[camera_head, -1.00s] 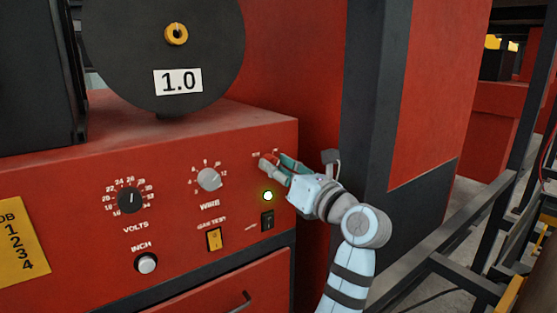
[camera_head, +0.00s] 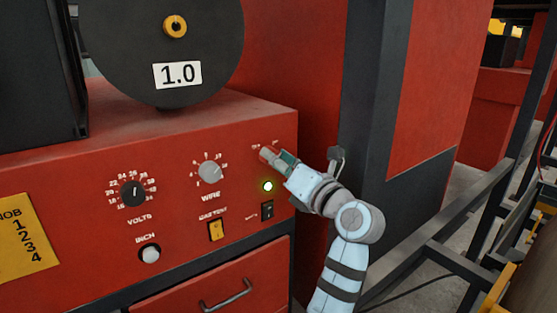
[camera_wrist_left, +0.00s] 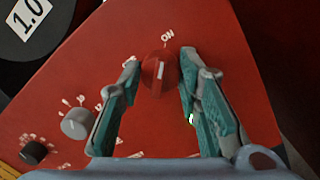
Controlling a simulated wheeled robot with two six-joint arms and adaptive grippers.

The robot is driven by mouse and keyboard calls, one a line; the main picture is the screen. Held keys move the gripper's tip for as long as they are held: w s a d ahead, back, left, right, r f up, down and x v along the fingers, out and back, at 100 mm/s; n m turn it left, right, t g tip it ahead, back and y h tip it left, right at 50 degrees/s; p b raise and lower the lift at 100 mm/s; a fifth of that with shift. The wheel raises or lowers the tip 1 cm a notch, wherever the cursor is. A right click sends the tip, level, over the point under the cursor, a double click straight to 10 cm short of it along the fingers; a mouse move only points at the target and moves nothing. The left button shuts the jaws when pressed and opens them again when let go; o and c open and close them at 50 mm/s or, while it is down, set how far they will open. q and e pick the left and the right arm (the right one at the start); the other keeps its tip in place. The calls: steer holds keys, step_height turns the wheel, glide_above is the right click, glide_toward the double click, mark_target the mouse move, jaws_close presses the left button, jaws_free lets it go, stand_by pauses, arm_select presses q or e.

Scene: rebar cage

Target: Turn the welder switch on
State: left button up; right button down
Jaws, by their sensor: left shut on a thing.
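The welder switch is a round red knob (camera_wrist_left: 158,74) with a white pointer line, on the red welder panel. In the left wrist view its line points up the picture, roughly toward the printed "ON" label (camera_wrist_left: 167,36). My left gripper (camera_wrist_left: 160,66) has one finger on each side of the knob and is shut on it. In the head view the left gripper (camera_head: 273,155) is at the upper right of the panel and hides most of the knob. My right gripper is not in view.
The welder panel also has a grey wire knob (camera_head: 210,172), a black volts knob (camera_head: 132,194), a lit green lamp (camera_head: 267,186), a black rocker (camera_head: 267,210) and a yellow rocker (camera_head: 216,230). A dark post (camera_head: 376,120) stands right of the welder.

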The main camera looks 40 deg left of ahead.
arm_select(q)
steer(key=shift+f, duration=0.1)
steer(key=o, duration=1.2)
steer(key=shift+a, duration=0.15)
steer(key=shift+c, duration=0.2)
step_height(320, 180, up, 10)
steer(key=shift+r, duration=0.1)
